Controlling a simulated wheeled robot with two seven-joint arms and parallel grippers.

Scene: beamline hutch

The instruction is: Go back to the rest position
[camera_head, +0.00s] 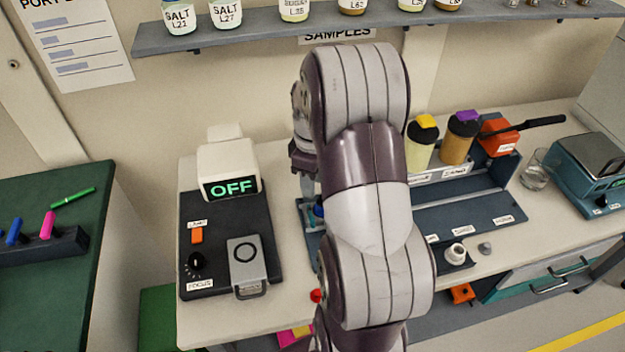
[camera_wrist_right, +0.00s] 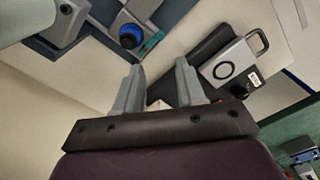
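My right arm rises through the middle of the head view and bends over the bench (camera_head: 215,325). My right gripper (camera_head: 306,172) shows only in part there, left of the arm, with its fingertips mostly hidden. In the right wrist view my right gripper (camera_wrist_right: 158,78) has its two grey fingers apart, with nothing between them. Beyond the fingers are the black instrument base with its grey block (camera_wrist_right: 231,66) and a blue-and-black round item (camera_wrist_right: 131,36). My left gripper is in neither view.
The instrument display (camera_head: 231,188) reads OFF. A shelf (camera_head: 245,38) with jars runs above the bench. Right of my arm stand a yellow-capped bottle (camera_head: 421,148), a purple-capped bottle (camera_head: 458,140), a glass (camera_head: 536,172) and a scale (camera_head: 590,160). A green table (camera_head: 60,300) is at left.

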